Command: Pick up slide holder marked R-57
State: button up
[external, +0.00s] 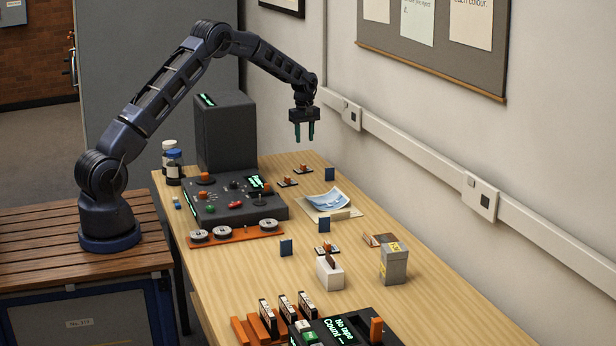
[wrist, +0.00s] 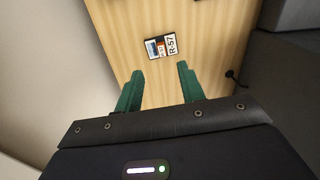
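The slide holder marked R-57 (wrist: 162,46) lies on the wooden table (wrist: 125,40) in the wrist view. It is small and dark, with a white label, an orange patch and a bluish patch. In the wrist view my gripper (wrist: 160,72) is open and empty, its green fingers pointing towards the holder, which shows just beyond the gap between the tips. In the external view my gripper (external: 304,138) hangs well above the far part of the table, fingers down. Small orange-topped pieces (external: 303,168) lie below it there; their marks are too small to read.
A tall black box (external: 226,132) and a control console (external: 232,203) stand left of the gripper. The wall bounds the table's right side.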

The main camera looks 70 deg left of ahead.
jog(key=f, duration=0.1)
send_over(303, 165)
jog(key=f, duration=0.5)
jog(key=shift+w+f, duration=0.3)
jog(key=shift+s+a+f, duration=0.1)
jog(key=shift+a+f, duration=0.05)
jog(key=shift+f, duration=1.15)
jog(key=shift+s+a+f, duration=0.1)
jog(key=shift+a+f, duration=0.05)
jog(key=shift+f, duration=1.1)
grip_shut()
